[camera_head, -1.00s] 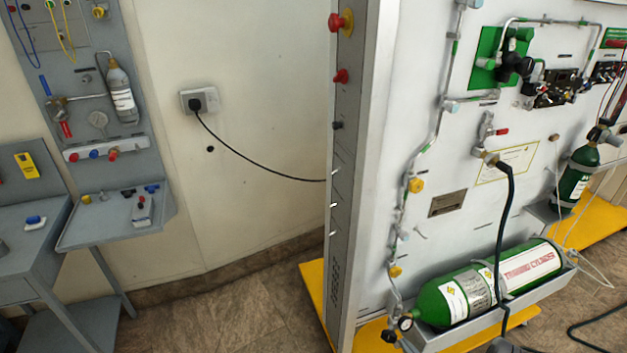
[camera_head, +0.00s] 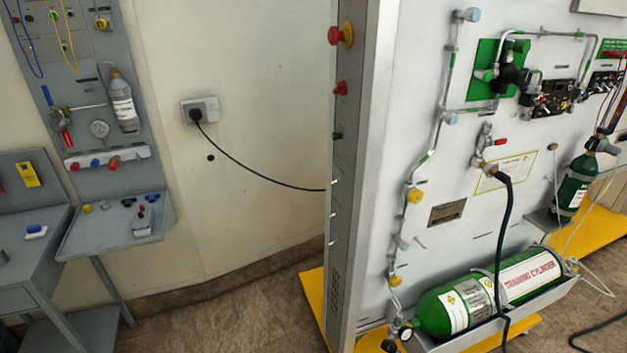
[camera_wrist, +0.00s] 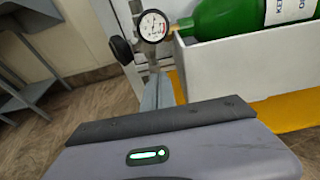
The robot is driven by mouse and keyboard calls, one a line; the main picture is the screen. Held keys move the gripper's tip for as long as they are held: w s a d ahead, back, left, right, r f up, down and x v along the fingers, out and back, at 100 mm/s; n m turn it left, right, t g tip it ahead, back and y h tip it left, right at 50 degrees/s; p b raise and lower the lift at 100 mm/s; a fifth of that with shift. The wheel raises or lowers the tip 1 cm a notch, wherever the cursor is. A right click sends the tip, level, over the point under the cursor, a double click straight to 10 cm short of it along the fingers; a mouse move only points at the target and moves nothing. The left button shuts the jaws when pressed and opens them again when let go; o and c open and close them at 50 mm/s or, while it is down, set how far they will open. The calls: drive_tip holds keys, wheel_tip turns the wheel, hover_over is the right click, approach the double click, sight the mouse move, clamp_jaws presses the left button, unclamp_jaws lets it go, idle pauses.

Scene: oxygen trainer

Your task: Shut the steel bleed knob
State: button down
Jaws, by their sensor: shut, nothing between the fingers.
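A round white gauge (camera_wrist: 152,25) and a black round knob (camera_wrist: 121,50) stand ahead of my gripper in the wrist view. They sit at the neck end of the green training cylinder (camera_wrist: 222,18). Steel fittings show just below the gauge; I cannot tell which of them is the steel bleed knob. The gauge (camera_head: 406,334) and cylinder (camera_head: 440,312) also show low in the head view. My gripper (camera_wrist: 158,90) is shut and empty, pointing toward the fittings below the gauge. I cannot tell whether it touches them. It does not show clearly in the head view.
The cylinder lies in a grey tray (camera_wrist: 245,72) beside the fittings, above a yellow base (camera_wrist: 285,110). Pipes and valves cover the white panel (camera_head: 455,190). A black hose (camera_head: 508,230) hangs before the cylinder. Open floor (camera_head: 240,315) lies left of the panel.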

drive_tip(key=shift+s+d, duration=0.2)
drive_tip(key=shift+s, duration=0.3)
drive_tip(key=shift+s+d, duration=0.15)
drive_tip(key=shift+s, duration=0.35)
drive_tip(key=w+a, duration=0.4)
drive_tip(key=shift+w+a+f+b, duration=0.25)
drive_tip(key=shift+w+b, duration=0.15)
drive_tip(key=shift+b, duration=0.05)
drive_tip(key=shift+w+d, duration=0.1)
drive_tip(key=shift+d, duration=0.15)
drive_tip(key=shift+w+d, duration=0.25)
drive_tip(key=shift+d, duration=0.55)
drive_tip(key=shift+f, duration=0.1)
